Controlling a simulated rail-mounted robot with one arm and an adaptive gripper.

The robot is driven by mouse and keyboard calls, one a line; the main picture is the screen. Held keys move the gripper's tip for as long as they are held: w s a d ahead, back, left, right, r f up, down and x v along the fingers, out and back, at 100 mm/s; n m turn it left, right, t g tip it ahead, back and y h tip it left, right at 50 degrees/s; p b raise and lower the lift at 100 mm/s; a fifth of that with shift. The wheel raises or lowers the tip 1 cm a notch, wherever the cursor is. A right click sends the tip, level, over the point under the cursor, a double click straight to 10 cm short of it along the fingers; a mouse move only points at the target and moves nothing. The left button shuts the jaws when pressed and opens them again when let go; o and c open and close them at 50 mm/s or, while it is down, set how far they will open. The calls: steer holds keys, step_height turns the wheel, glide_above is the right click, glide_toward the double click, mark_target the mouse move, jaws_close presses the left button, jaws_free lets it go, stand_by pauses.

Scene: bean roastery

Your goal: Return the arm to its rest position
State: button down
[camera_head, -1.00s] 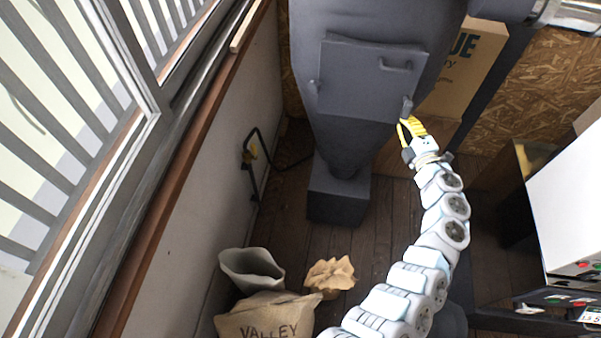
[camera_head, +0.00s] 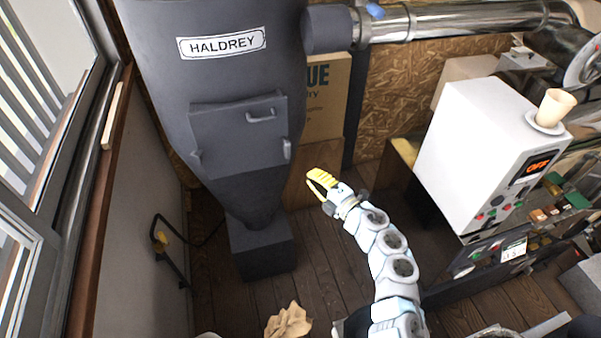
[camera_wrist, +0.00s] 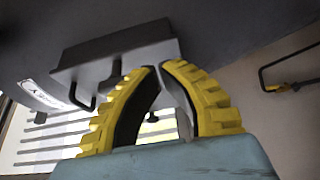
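My gripper (camera_head: 309,179) has yellow ribbed fingers at the end of my white arm. In the head view it hangs in front of the grey hopper's right side, right of and below the hatch (camera_head: 236,133). In the wrist view my gripper (camera_wrist: 160,66) shows bowed fingers whose tips come close together at the top. There is a gap between their middles. I see nothing held between them. The hatch (camera_wrist: 115,58) with its handle shows behind the fingers. I cannot tell how far the fingertips are from it.
The hopper, labelled HALDREY (camera_head: 221,42), stands at the left. A white machine (camera_head: 478,150) with a cup (camera_head: 556,106) on top stands to the right. A crumpled paper bag (camera_head: 288,321) lies on the floor. A cardboard box (camera_head: 325,95) stands behind.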

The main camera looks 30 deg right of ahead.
steer(key=shift+s+d, duration=0.35)
steer(key=shift+s, duration=0.3)
steer(key=shift+s+d, duration=0.3)
steer(key=shift+s, duration=0.3)
steer(key=shift+s+d, duration=0.35)
steer(key=shift+s, duration=0.3)
